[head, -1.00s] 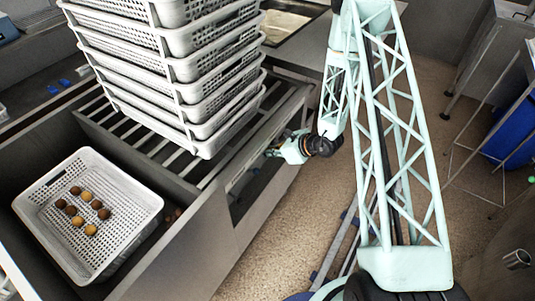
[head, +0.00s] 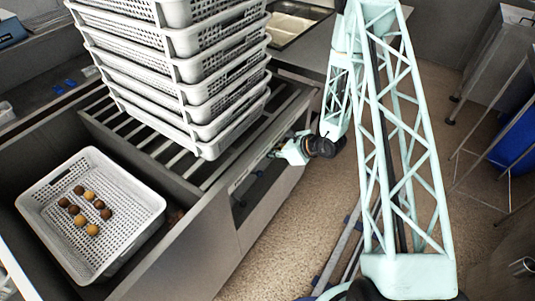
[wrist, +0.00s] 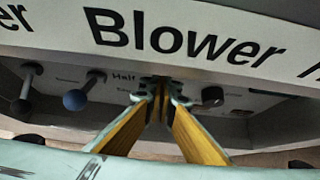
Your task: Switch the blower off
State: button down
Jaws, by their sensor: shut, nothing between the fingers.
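A panel under a white strip lettered "Blower" (wrist: 165,38) fills the upper wrist view. It carries a lever with a blue ball knob (wrist: 76,98), a darker lever (wrist: 26,88) further left, and a black knob (wrist: 212,96) to the right. "Half" is written beside the blue-knobbed lever. My gripper (wrist: 160,88) is shut and empty, its tips at the panel between the blue-knobbed lever and the black knob. The tips hide the panel part behind them; I cannot tell whether they touch it. In the head view my gripper (head: 274,154) is at the bench's front side.
A tall stack of white perforated baskets (head: 190,75) stands on a slatted rack (head: 130,125). A single basket (head: 140,205) with several brown and yellow balls sits in the trough at left. The floor (head: 265,235) before the bench is open.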

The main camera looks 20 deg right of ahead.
jog(key=shift+r, duration=0.25)
jog(key=shift+r, duration=0.35)
jog(key=shift+r, duration=0.1)
jog(key=shift+s, duration=0.1)
jog(key=v, duration=1.3)
jog(key=shift+p, duration=0.35)
jog(key=shift+r, duration=0.1)
jog(key=shift+r, duration=0.1)
dwell(0.5)
